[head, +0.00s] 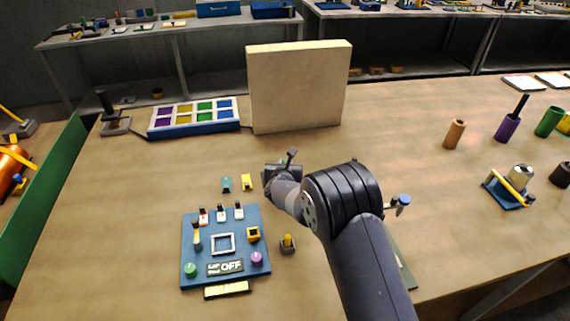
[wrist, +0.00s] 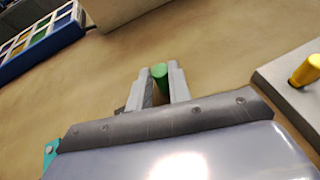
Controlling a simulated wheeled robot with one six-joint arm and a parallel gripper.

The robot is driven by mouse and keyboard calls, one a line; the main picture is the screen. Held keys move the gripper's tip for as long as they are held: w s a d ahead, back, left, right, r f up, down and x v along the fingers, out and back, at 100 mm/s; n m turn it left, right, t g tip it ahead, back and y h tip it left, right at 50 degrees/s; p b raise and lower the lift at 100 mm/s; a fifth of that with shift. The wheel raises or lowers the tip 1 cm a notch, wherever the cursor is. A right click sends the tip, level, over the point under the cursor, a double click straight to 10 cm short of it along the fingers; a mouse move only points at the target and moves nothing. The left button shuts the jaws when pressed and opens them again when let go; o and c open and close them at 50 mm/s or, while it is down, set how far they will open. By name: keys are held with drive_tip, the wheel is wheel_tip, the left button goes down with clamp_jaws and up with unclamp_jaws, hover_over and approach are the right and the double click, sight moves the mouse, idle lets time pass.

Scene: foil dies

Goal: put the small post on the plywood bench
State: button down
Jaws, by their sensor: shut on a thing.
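My gripper (wrist: 160,82) is shut on a small green post (wrist: 160,72), whose rounded end shows between the two grey fingers in the wrist view. Its lower part is hidden by the fingers and the wrist. In the head view my gripper (head: 280,168) is over the middle of the plywood bench (head: 390,130), in front of the upright pale board. I cannot make out the post in that view. Whether the post touches the bench top (wrist: 225,45) is not clear.
The pale board (head: 297,88) and a colored-compartment tray (head: 193,116) stand behind. Cylinders, including a brown one (head: 454,134), stand right. Bench between is clear.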

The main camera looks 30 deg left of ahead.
drive_tip(key=shift+f+b, duration=0.25)
drive_tip(key=shift+b, duration=0.05)
drive_tip(key=c, duration=1.3)
unclamp_jaws()
drive_tip(key=shift+r, duration=0.1)
drive_tip(key=shift+r, duration=0.1)
drive_tip(key=shift+r+p, duration=0.15)
drive_tip(key=shift+p, duration=0.3)
drive_tip(key=b+v, duration=0.3)
drive_tip(key=v, duration=0.9)
